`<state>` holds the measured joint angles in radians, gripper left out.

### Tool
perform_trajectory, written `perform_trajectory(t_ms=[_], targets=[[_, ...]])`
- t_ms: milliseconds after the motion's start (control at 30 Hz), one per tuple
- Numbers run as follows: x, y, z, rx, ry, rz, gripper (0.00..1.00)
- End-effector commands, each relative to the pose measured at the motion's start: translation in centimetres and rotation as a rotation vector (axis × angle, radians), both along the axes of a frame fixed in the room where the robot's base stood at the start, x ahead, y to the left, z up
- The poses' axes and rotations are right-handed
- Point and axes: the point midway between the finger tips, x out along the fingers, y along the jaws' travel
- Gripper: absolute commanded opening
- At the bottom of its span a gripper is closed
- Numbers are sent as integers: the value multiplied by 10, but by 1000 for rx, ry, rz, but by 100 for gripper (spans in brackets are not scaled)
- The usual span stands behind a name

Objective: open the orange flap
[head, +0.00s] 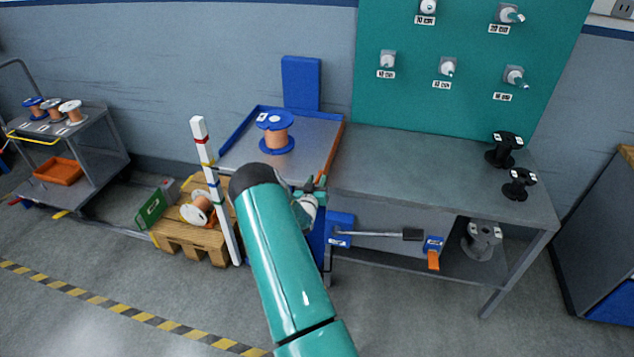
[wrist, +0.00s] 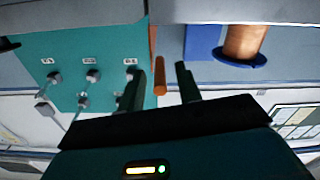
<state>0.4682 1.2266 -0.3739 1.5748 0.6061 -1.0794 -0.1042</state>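The orange flap (head: 328,160) is a narrow orange strip along the right edge of the grey tray top, beside the bench. It is partly hidden behind my arm and gripper in the head view. In the wrist view the flap (wrist: 159,76) shows as a thin orange bar between my two fingers in the picture. My gripper (head: 318,186) is near the flap's lower, near end. In the wrist view my gripper (wrist: 161,82) is open, with gaps visible beside the orange bar. I cannot tell whether a finger touches it.
A copper spool with blue flanges (head: 276,136) stands on the blue-rimmed tray. A white striped post (head: 216,190) stands left of my arm. A bench (head: 420,170) with black spools is on the right. A lever (head: 380,234) sticks out below the bench top.

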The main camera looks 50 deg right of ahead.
Motion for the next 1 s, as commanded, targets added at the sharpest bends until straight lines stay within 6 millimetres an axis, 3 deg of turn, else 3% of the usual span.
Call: perform_trajectory(t_ms=[200, 400, 767, 1000], targets=[[0, 0, 0, 0, 0, 0, 34], [0, 0, 0, 0, 0, 0, 0], [-2, -1, 0, 13, -28, -1, 0], [-8, -3, 1, 60, -135, -1, 0]])
